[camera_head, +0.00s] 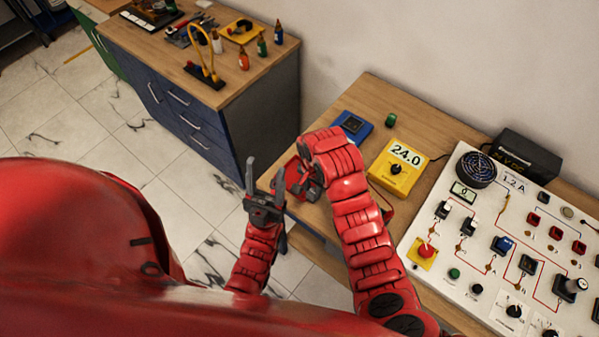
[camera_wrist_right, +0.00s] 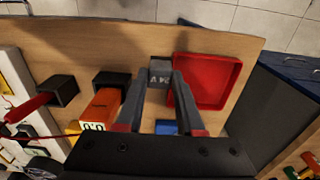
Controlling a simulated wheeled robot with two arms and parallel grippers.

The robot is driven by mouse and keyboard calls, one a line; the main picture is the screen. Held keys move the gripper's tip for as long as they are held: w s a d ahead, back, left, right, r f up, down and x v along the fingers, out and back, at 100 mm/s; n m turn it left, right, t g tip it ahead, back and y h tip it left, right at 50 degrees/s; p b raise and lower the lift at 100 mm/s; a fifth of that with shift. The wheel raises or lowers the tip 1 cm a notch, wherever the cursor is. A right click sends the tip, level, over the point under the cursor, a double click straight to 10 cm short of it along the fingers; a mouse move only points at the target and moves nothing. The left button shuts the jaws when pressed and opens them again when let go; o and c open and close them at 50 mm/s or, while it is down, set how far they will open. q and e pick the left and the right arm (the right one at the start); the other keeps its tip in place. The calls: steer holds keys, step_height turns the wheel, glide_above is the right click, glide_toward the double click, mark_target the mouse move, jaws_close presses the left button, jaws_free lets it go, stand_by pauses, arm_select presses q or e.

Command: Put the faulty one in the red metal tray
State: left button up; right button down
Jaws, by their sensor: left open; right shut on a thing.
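My right gripper (camera_wrist_right: 160,88) is shut on a small grey block (camera_wrist_right: 160,66) with light lettering that I cannot read clearly. The block is at the fingertips, beside the left rim of the red metal tray (camera_wrist_right: 207,80) in the right wrist view. The visible floor of the tray is empty. In the head view, my right arm hides most of the tray and the held block. My left gripper (camera_head: 266,184) is open and empty, past the bench's left edge, with its fingers pointing up.
A yellow meter (camera_head: 398,168) reading 24.0, a blue device (camera_head: 351,126) and a green part (camera_head: 391,120) are on the bench. A white circuit panel (camera_head: 480,245) fills the right. Two dark open boxes (camera_wrist_right: 59,89) show in the wrist view. A drawer cabinet (camera_head: 200,100) stands left.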

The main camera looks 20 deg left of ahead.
steer(key=w+a+b, duration=0.2)
steer(key=b, duration=0.1)
steer(key=w+a+f+b, duration=0.1)
steer(key=w+b, duration=0.1)
steer(key=b, duration=0.1)
steer(key=w+a+b, duration=0.2)
steer(key=b, duration=0.1)
steer(key=shift+w+a+f, duration=0.35)
steer(key=shift+w, duration=0.05)
steer(key=shift+w+a+r+b, duration=0.15)
steer(key=shift+w+a+b, duration=0.35)
steer(key=shift+b, duration=0.25)
steer(key=shift+d, duration=0.1)
step_height(320, 180, down, 3)
steer(key=shift+r+p, duration=0.15)
steer(key=shift+p, duration=1.05)
steer(key=shift+f, duration=0.25)
steer(key=shift+f, duration=0.1)
steer(key=c, duration=0.5)
jaws_free()
steer(key=shift+f, duration=0.1)
steer(key=shift+c, duration=0.2)
